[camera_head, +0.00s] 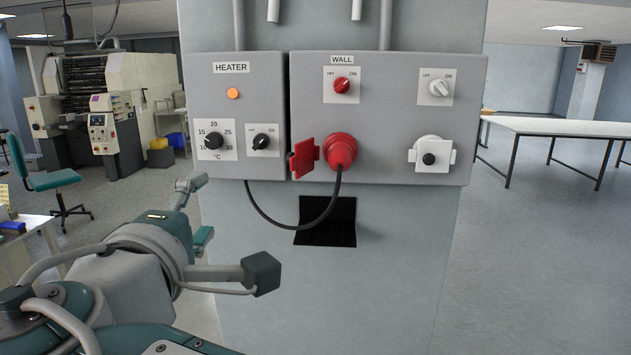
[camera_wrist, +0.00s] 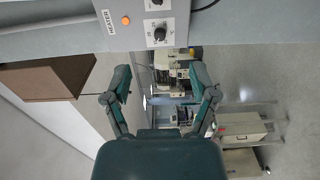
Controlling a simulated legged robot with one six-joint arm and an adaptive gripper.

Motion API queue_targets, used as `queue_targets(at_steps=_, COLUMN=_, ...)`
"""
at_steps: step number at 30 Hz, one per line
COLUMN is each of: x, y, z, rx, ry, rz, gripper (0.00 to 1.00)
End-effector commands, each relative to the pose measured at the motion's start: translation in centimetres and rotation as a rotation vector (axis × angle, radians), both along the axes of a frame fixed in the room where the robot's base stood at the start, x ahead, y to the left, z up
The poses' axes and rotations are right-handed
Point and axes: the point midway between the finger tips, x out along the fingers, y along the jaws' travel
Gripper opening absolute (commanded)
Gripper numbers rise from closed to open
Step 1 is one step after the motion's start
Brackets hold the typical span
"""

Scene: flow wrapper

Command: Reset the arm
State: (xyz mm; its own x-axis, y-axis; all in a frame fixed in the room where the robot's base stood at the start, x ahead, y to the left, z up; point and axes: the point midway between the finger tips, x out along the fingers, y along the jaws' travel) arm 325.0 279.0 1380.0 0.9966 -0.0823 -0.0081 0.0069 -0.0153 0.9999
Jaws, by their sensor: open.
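My gripper (camera_head: 198,209) is at the left in the head view, in front of the left edge of the grey column and below the heater box. In the wrist view my gripper (camera_wrist: 161,88) has its two teal fingers spread apart with nothing between them. It is open and empty, apart from the panels. The arm reaches in from the lower left. The heater box (camera_head: 264,112) has an orange light, a temperature dial and a small black switch. It also shows, turned sideways, at the top of the wrist view (camera_wrist: 137,40).
The wall box (camera_head: 388,120) has a red switch, a white switch and a red plug (camera_head: 341,152) whose black cable loops below. A red flap (camera_head: 304,158) stands open beside it. A white table (camera_head: 560,128) is at right, a green chair (camera_head: 45,178) at left.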

Motion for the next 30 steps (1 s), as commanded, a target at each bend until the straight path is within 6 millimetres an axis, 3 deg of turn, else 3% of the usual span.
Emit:
queue_targets(at_steps=11, x=2.2, y=-5.5, z=-3.8, rx=0.056, ry=0.158, rz=-0.104, gripper=0.74)
queue_targets(at_steps=17, x=3.1, y=-9.9, z=-7.1, rx=0.124, ry=0.286, rz=-0.192, gripper=0.74)
queue_targets(at_steps=23, x=2.7, y=-16.3, z=-12.1, rx=0.276, ry=0.469, rz=-0.327, gripper=0.74)
queue_targets(at_steps=30, x=-0.7, y=-23.5, z=-19.3, rx=0.609, ry=0.689, rz=-0.524, gripper=0.74)
